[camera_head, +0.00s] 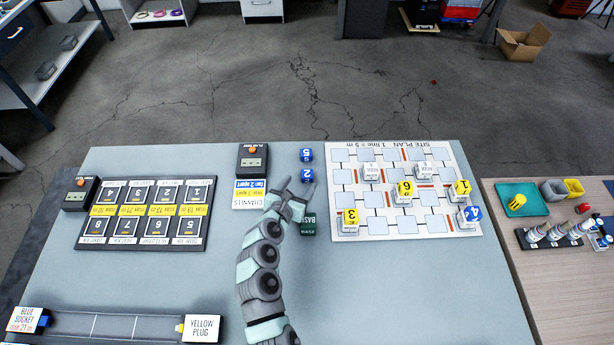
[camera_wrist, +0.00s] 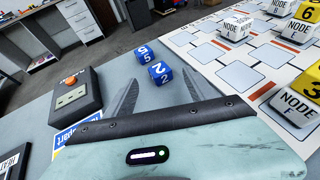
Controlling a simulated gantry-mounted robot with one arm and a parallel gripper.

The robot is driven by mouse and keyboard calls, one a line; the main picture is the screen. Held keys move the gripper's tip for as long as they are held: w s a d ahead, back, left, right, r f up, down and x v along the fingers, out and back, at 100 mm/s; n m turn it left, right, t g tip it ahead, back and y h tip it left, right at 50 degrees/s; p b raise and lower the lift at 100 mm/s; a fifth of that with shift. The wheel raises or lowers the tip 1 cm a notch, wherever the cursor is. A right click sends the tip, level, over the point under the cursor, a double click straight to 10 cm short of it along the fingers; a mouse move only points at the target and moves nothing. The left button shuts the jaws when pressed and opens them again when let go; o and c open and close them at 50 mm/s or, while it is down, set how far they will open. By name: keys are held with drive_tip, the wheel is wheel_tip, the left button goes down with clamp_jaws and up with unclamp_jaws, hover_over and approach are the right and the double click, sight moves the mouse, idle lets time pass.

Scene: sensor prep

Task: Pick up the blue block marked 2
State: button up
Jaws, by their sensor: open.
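The blue block marked 2 (camera_head: 307,175) sits on the grey table, left of the site plan board, in the head view. In the wrist view the blue block marked 2 (camera_wrist: 160,73) lies ahead, between the lines of the two fingers. My gripper (camera_head: 297,187) is open and empty, with its fingers pointing toward the block, just short of it. In the wrist view my gripper (camera_wrist: 160,90) shows both fingers spread apart. A second blue block marked 5 (camera_head: 306,155) stands just beyond the block marked 2; it also shows in the wrist view (camera_wrist: 144,54).
A dark green box (camera_head: 308,226) stands beside my wrist. A black device with an orange button (camera_head: 252,158) and a channels card (camera_head: 249,194) lie to the left. The site plan board (camera_head: 343,190) with yellow and white node blocks lies to the right.

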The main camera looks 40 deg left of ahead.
sight(307, 173)
drive_tip(key=b+x, duration=0.2)
drive_tip(key=x, duration=0.6)
drive_tip(key=shift+w+a+f, duration=0.15)
drive_tip(key=shift+a+f, duration=0.05)
drive_tip(key=c, duration=1.3)
drive_tip(key=shift+r, duration=0.1)
